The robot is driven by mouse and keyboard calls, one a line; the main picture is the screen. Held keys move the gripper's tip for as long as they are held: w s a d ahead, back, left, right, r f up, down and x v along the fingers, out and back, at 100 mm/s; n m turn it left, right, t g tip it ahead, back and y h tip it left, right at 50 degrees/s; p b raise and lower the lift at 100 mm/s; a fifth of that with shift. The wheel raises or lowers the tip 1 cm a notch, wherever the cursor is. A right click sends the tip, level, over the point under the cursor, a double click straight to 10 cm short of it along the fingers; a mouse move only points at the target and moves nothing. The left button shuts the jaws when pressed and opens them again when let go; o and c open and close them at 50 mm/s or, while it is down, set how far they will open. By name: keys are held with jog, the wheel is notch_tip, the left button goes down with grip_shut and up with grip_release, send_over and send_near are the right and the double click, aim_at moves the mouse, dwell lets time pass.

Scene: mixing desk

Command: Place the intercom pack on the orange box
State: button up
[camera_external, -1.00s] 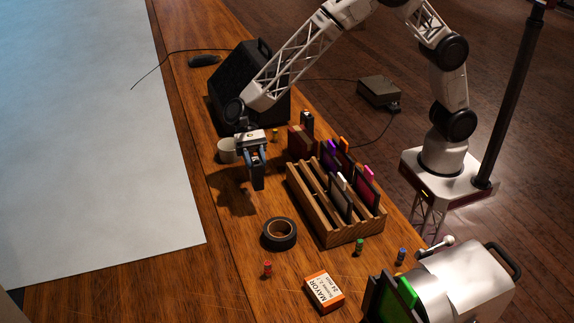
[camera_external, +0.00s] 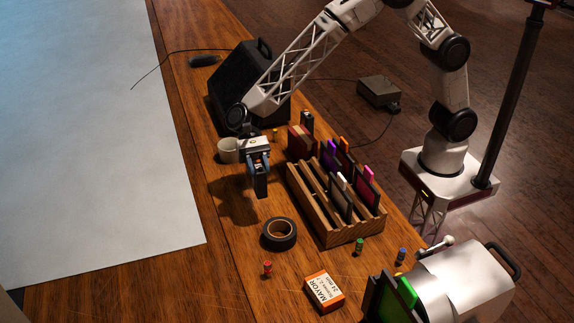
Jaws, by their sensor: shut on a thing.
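My gripper (camera_external: 258,165) is shut on a small dark block, which I take to be the intercom pack (camera_external: 260,186). It hangs upright below the fingers, above the wooden desk, with a shadow on the desk to its left. The fingers hide its upper part. The orange box (camera_external: 324,291), orange and white with "MAYOR" and "24 mm" printed on it, lies on the desk near the bottom of the view. Its top is clear. My gripper is up and to the left of it in the picture, well apart from it.
A black tape roll (camera_external: 279,234) lies between my gripper and the orange box. A slotted wooden rack (camera_external: 321,210) with several coloured cards stands to the right. A red small cylinder (camera_external: 267,268) stands left of the box.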

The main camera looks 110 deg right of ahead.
jog(key=s+a+r, duration=0.2)
jog(key=s+a, duration=0.1)
jog(key=a, duration=1.4)
jog(key=s+a+r, duration=0.2)
jog(key=s+a, duration=0.1)
jog(key=a, duration=1.5)
jog(key=shift+s+a, duration=0.15)
jog(key=shift+a, duration=0.2)
jog(key=shift+f, duration=0.2)
jog(key=shift+f, duration=3)
jog(key=shift+f, duration=1.85)
jog(key=shift+f, duration=0.15)
